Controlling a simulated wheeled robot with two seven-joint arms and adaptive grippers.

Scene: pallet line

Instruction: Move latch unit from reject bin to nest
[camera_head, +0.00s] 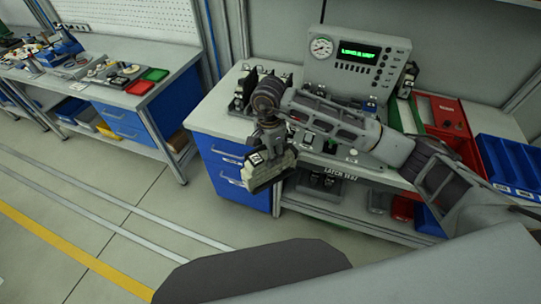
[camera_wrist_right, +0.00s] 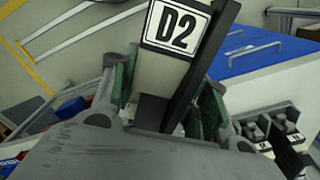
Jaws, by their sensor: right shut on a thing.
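My right gripper (camera_head: 272,166) hangs in front of the bench's left end, beside the blue drawers. In the right wrist view its green-padded fingers (camera_wrist_right: 166,98) are shut on the latch unit (camera_wrist_right: 176,28), a grey and black body with a white "D2" plate. The red bin (camera_head: 446,113), which looks like the reject bin, stands at the bench's right. The nest cannot be made out clearly; my arm covers much of the bench top. My left gripper is out of view.
A test panel (camera_head: 357,62) with a gauge and green display stands at the back of the bench. Several dark latch units (camera_wrist_right: 268,131) stand on the bench's left end. Blue bins (camera_head: 512,160) are at far right. Open floor (camera_head: 140,185) lies left of the bench.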

